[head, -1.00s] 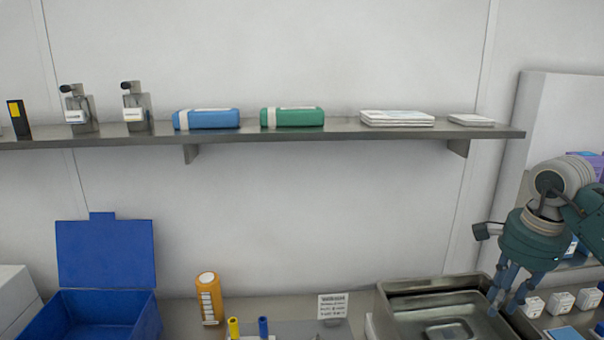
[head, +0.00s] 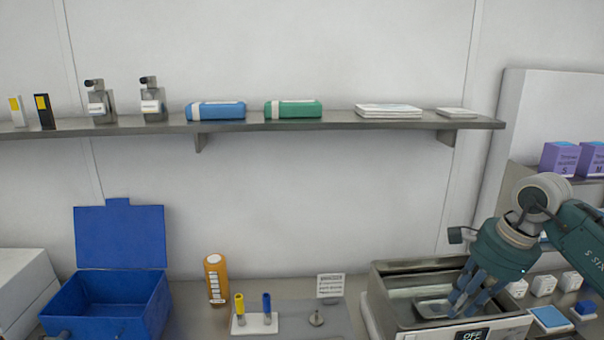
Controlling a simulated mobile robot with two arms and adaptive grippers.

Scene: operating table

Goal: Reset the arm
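My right gripper (head: 464,302) comes in from the right on a dark green arm. Its blue-grey fingers point down over the right part of an open metal basin (head: 390,298). The fingertips look apart, and I see nothing held between them. A small metal tray (head: 432,309) lies inside the basin, just left of the fingers; whether they touch it I cannot tell.
A blue open-lidded box (head: 119,238) and an orange bottle (head: 216,280) stand on the left. A white holder (head: 254,325) carries a yellow and a blue tube. Small white boxes (head: 543,285) sit right of the gripper. A wall shelf (head: 300,124) runs above.

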